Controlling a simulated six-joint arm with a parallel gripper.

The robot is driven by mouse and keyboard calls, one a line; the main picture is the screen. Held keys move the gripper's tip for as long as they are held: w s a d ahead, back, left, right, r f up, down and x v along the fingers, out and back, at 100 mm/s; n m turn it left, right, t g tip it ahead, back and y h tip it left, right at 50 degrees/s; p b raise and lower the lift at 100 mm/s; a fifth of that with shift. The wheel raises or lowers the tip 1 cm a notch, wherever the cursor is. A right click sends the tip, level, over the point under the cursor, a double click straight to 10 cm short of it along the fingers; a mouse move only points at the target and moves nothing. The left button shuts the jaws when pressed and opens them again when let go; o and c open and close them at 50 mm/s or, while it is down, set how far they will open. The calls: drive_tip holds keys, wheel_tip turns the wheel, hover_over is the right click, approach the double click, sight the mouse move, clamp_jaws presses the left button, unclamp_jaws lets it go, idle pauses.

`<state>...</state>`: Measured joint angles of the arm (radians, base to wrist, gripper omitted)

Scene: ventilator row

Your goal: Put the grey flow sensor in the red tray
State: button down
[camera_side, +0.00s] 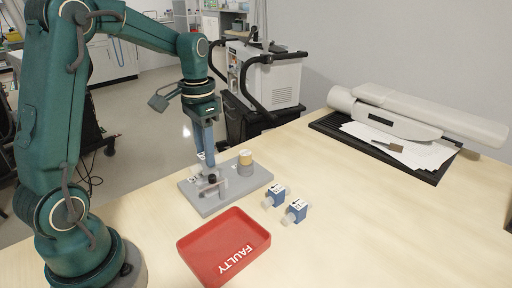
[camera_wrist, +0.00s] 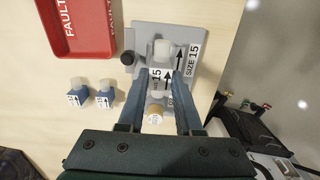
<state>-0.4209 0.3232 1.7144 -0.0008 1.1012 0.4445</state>
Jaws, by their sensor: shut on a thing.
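The grey flow sensor (camera_wrist: 160,86), with a white "15" arrow label, is between the fingers of my gripper (camera_wrist: 163,80) in the wrist view. My gripper (camera_side: 208,160) is shut on it, low over the grey fixture plate (camera_side: 205,205) in the side view. The sensor appears in line with the fixture's fittings; whether it touches them I cannot tell. The fingers hide part of it. The red tray (camera_side: 224,247), marked "FAULTY", lies empty in front of the plate in the side view. It also shows at top left in the wrist view (camera_wrist: 88,48).
Two blue sensors (camera_side: 275,196) (camera_side: 296,211) sit on the table right of the plate. A yellow-topped grey cylinder (camera_side: 245,165) stands on the plate, near a black knob (camera_side: 212,179). A black tray (camera_side: 435,177) with papers lies back right. The front-right table is clear.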

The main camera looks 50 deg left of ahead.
drive_tip(key=s+d+r, duration=0.2)
drive_tip(key=s+r, duration=0.4)
drive_tip(key=s, duration=0.2)
approach(221, 245)
drive_tip(key=shift+f+n, duration=0.3)
drive_tip(key=shift+f, duration=0.85)
drive_tip(key=shift+f, duration=0.25)
drive_tip(key=shift+f, duration=0.35)
drive_tip(key=c, duration=0.6)
unclamp_jaws()
drive_tip(key=shift+r, duration=0.1)
